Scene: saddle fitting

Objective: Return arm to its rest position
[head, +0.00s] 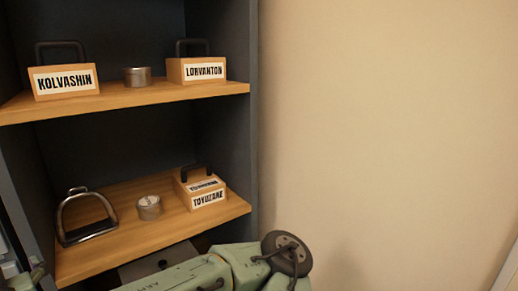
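My arm's pale green links cross the bottom of the head view, with a dark round joint at their right end, below the lower shelf's right end. No fingers of my gripper can be made out in this view, so its state and anything it may hold are hidden.
A dark cabinet has an upper wooden shelf (160,94) with blocks labelled KOLVASHIN (65,81) and LORVANTON (203,71) and a tin (137,77). The lower shelf (160,232) bears a metal stirrup (83,217), a tin (149,208) and a TOVUZANE block (202,190). Bare wall (400,130) fills the right.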

